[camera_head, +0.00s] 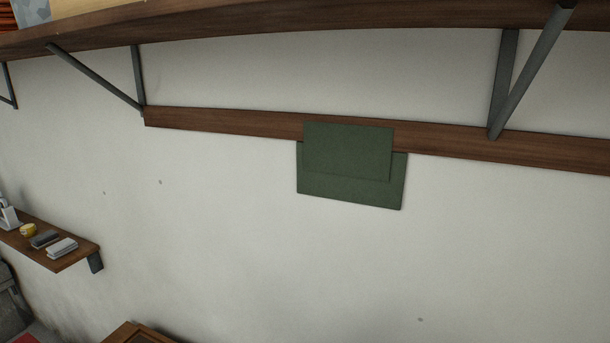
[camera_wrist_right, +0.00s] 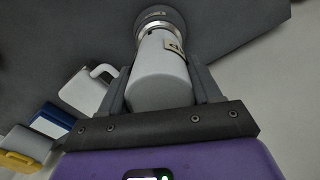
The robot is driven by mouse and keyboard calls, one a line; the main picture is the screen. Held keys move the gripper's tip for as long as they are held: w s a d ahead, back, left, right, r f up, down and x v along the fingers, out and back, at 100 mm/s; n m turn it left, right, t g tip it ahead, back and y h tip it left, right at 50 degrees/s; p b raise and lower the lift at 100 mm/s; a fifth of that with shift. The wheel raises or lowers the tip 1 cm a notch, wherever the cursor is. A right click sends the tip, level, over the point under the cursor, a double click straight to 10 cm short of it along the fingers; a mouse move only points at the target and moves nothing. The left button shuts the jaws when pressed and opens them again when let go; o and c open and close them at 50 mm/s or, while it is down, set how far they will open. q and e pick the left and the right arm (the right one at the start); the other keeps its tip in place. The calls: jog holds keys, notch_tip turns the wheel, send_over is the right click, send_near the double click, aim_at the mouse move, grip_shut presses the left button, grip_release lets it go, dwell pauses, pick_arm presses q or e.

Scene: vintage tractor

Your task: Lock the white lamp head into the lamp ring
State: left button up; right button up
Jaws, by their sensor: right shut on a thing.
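In the right wrist view my right gripper (camera_wrist_right: 160,58) is shut on a white cylinder (camera_wrist_right: 162,85), which looks like the white lamp head. It has a small pale label with a dark mark on its side. At its far end is a metallic collar, and beyond that a dark round part (camera_wrist_right: 163,14) at the top edge. I cannot tell whether this dark part is the lamp ring or part of the head, or whether they are joined. In the head view neither the lamp nor a gripper shows. My left gripper is not in view.
In the right wrist view a white mug-like object (camera_wrist_right: 88,88), a blue-and-white block (camera_wrist_right: 52,121) and a yellow-and-white object (camera_wrist_right: 22,150) are at the left. The head view shows a pale wall (camera_head: 210,210), a wooden overhead shelf (camera_head: 230,25), green cards (camera_head: 348,152) and a small shelf (camera_head: 75,258).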

grip_shut()
jog(key=shift+n, duration=0.5)
jog(key=o, duration=1.4)
grip_release()
